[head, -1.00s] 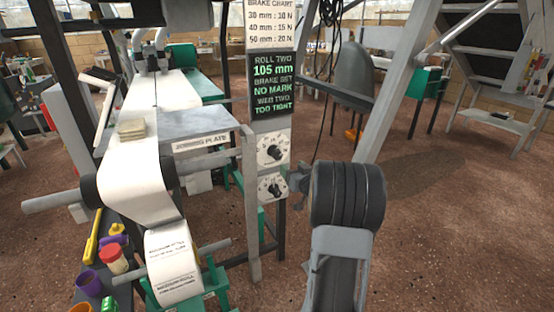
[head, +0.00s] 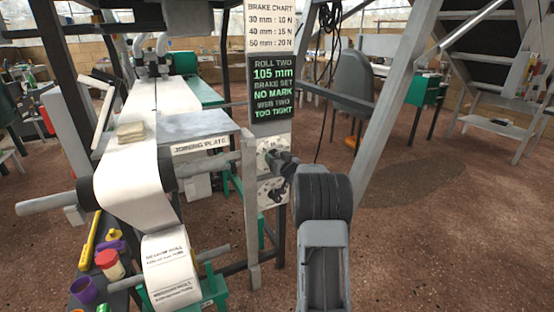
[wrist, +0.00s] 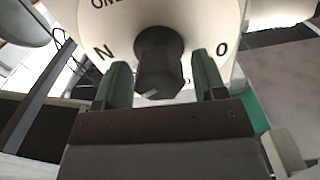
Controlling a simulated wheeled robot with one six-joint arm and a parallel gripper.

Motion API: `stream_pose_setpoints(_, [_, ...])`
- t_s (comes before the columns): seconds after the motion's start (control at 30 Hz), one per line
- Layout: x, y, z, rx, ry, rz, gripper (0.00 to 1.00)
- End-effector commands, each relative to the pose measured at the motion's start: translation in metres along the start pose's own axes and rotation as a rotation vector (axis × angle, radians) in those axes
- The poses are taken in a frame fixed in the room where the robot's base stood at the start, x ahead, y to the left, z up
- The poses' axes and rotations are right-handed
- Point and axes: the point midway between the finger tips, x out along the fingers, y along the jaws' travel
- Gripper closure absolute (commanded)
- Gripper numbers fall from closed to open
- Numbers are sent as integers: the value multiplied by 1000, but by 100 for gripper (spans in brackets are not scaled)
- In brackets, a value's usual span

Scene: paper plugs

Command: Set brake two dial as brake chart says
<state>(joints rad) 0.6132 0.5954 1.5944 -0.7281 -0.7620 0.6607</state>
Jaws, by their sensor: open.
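The brake chart (head: 270,26) reads 30 mm : 10 N, 40 mm : 15 N, 50 mm : 20 N. The display (head: 271,88) below reads roll two 105 mm, brake set no mark, web two too tight. Under it are an upper dial (head: 268,145) and a lower dial (head: 266,198), both partly hidden by my gripper (head: 284,168). In the wrist view, my open gripper (wrist: 158,78) has its green fingers either side of a dark knob (wrist: 160,72), apart from it. The white dial face (wrist: 195,22) shows "ONE", "N" and "O", partly cut off.
The joining plate (head: 190,128) and a white paper web (head: 130,185) lie left of the dial post (head: 250,210). A printed roll (head: 170,270) hangs below. A slanted grey frame post (head: 385,100) stands right of the dials. Floor at right is clear.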

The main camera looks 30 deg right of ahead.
Motion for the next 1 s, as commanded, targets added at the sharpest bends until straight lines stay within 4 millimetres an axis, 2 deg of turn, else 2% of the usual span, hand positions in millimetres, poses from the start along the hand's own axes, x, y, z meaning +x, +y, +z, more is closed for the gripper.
stream_pose_setpoints(0.17, [0, 0, 0, 0, 0, 0, 36])
stream_pose_setpoints(0.7, [0, 0, 0, -1, 0, 0, 85])
stream_pose_setpoints(1.0, [0, 0, 1, -57, 1, 0, 85])
